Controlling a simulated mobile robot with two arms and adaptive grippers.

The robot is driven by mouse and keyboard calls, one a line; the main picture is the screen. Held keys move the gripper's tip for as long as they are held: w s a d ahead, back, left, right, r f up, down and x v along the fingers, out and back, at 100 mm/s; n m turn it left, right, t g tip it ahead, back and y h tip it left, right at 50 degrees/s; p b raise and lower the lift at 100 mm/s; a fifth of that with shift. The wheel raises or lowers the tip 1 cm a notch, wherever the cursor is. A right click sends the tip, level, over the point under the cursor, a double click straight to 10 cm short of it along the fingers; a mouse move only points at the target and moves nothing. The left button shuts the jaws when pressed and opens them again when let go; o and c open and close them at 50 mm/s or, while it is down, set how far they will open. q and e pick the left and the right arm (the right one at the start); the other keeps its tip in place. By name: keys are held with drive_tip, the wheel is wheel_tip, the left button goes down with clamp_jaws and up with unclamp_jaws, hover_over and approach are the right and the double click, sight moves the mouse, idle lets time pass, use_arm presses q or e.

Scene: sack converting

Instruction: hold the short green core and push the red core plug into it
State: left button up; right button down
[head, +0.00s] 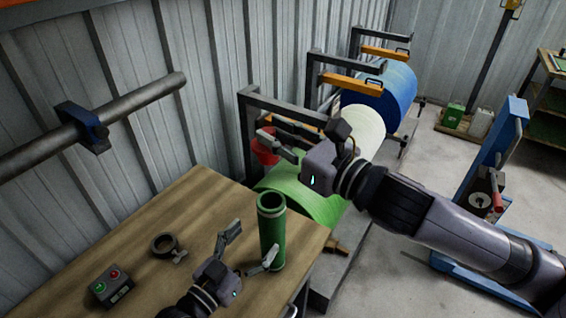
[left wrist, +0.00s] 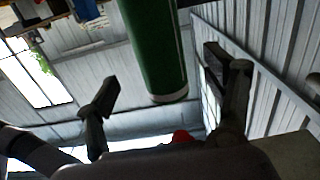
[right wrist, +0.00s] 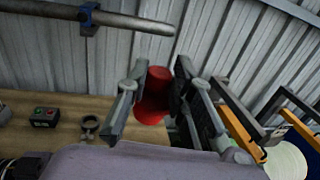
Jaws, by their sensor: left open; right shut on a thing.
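The short green core (head: 272,238) stands upright near the right end of the wooden table, its open top facing up. My left gripper (head: 248,246) is open beside it, one finger in front of the core's lower part. In the left wrist view the core (left wrist: 155,50) shows between the spread fingers. My right gripper (head: 279,146) is shut on the red core plug (head: 265,150), holding it in the air behind and above the core. The flared red plug shows between the fingers in the right wrist view (right wrist: 152,103); they partly hide it.
A dark ring clamp (head: 163,245) and a button box (head: 111,285) lie on the table (head: 135,220) left of my left gripper. A grey bar (head: 140,97) runs along the wall. Green, white and blue rolls (head: 385,90) on a rack stand beyond the table.

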sight(264, 228)
use_arm(q)
drive_tip(key=x, duration=0.7)
drive_tip(key=shift+w+d, duration=0.15)
use_arm(e)
drive_tip(key=shift+r, duration=0.1)
use_arm(q)
drive_tip(key=shift+c, duration=0.6)
drive_tip(key=c, duration=1.4)
drive_tip(key=shift+c, duration=0.3)
use_arm(e)
wheel_tip(264, 228, down, 6)
drive_tip(key=shift+r, duration=0.15)
